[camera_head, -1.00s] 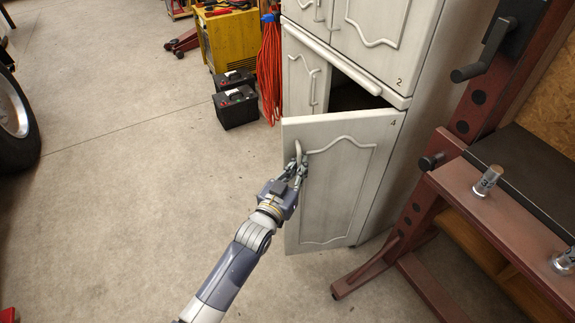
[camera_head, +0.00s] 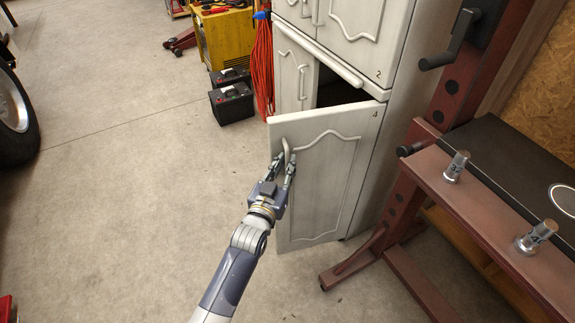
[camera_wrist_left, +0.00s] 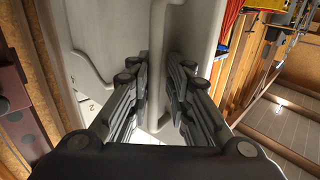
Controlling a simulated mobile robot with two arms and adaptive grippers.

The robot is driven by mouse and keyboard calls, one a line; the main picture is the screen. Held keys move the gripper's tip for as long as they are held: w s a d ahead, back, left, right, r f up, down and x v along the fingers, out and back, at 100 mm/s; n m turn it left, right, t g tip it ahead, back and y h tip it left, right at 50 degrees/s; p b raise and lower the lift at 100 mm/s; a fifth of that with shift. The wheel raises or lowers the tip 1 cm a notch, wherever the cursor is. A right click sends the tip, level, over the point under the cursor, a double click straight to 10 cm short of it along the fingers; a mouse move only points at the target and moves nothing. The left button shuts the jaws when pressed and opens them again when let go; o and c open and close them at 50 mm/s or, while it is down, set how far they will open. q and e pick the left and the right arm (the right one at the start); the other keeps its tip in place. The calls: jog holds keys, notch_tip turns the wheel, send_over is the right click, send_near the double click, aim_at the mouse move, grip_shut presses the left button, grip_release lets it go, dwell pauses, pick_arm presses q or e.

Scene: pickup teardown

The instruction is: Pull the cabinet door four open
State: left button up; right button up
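Cabinet door four (camera_head: 318,180), a pale grey panel marked 4, stands partly open, swung out from its right side. A dark gap shows above it. Its curved handle (camera_head: 287,150) is near the free left edge. My left gripper (camera_head: 283,167) is at this handle, with one finger on each side. In the left wrist view the handle bar (camera_wrist_left: 157,60) runs between the two spread fingers (camera_wrist_left: 158,95), and they do not look clamped on it. The fingers hide part of the handle. My right gripper is not in view.
A reddish-brown steel frame (camera_head: 398,200) stands close to the right of the cabinet, with metal pins (camera_head: 457,166) on its top. Black batteries (camera_head: 232,103), a red hose (camera_head: 263,70) and a yellow machine (camera_head: 222,38) are behind.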

pick_arm(q)
jog(key=shift+s+d, duration=0.1)
jog(key=shift+d, duration=0.05)
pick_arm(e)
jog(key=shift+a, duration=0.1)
pick_arm(q)
jog(key=v, duration=1.2)
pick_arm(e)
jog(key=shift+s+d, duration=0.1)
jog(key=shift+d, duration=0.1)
